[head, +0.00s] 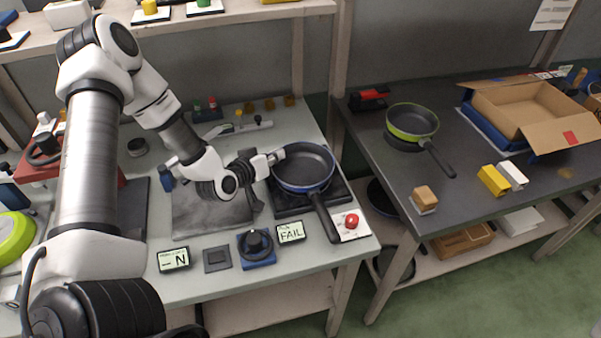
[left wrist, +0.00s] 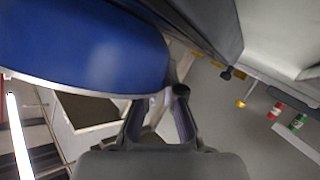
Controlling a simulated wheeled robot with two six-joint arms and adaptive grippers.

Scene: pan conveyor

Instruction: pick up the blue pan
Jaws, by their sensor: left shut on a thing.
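The blue pan (head: 303,168) has a dark inside, a blue rim and a black handle pointing toward the front right. It is over a black square plate (head: 335,187) on the light bench; I cannot tell whether it touches the plate. My left gripper (head: 274,157) is at the pan's left rim, shut on it. In the left wrist view the pan's blue outer wall (left wrist: 80,50) fills the upper left, beside the fingers (left wrist: 160,112). The exact contact is partly hidden. My right gripper is not in view.
A green pan (head: 412,121) sits on the dark table at right, with an open cardboard box (head: 530,108) and small blocks. A gap separates the tables.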

